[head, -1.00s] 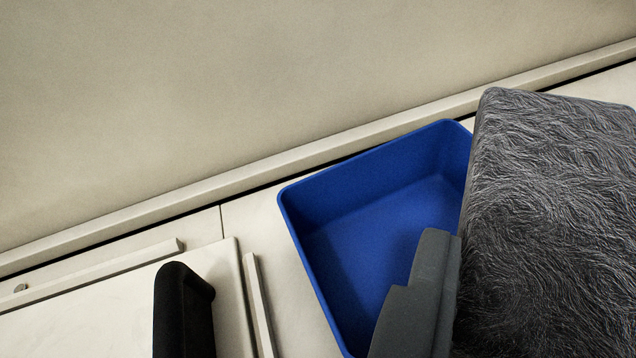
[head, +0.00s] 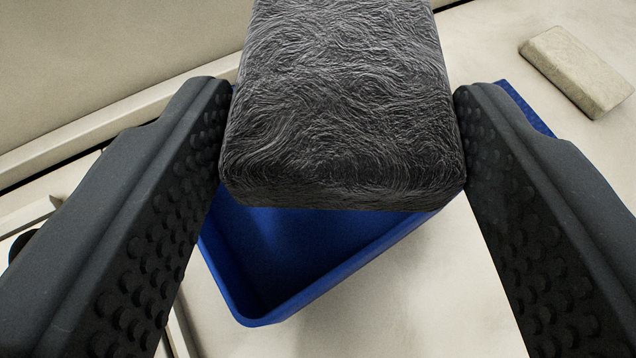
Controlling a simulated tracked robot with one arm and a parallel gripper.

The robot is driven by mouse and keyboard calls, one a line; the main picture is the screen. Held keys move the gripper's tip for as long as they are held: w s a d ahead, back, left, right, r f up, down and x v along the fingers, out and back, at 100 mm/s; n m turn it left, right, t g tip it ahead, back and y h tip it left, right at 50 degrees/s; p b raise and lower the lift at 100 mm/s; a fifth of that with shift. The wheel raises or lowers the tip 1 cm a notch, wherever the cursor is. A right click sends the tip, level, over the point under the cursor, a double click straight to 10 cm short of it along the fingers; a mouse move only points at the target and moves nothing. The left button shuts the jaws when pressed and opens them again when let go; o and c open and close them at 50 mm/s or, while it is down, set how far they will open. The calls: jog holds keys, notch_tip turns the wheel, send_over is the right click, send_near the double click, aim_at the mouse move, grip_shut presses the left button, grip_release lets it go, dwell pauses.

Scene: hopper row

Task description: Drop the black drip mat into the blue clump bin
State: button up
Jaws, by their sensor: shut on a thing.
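The black drip mat (head: 340,110) is a thick dark block with a wavy fibre-like surface. My gripper (head: 343,95) is shut on it, with one studded finger against each side. The blue clump bin (head: 310,270) is beneath the mat in the picture, and its near corner and part of its inside show. The mat overlaps the bin and hides its far part. The height of the mat above the bin is hard to tell.
A beige block (head: 577,72) lies on the pale surface at the upper right. A pale ledge (head: 110,115) runs along the wall at the left.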

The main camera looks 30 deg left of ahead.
jog(key=shift+f+b, duration=0.6)
jog(key=shift+f, duration=0.7)
jog(key=o, duration=1)
jog(key=shift+o, duration=0.2)
jog(key=p+v, duration=0.3)
jog(key=v, duration=1)
jog(key=shift+s, duration=0.35)
jog(key=shift+d+r, duration=0.1)
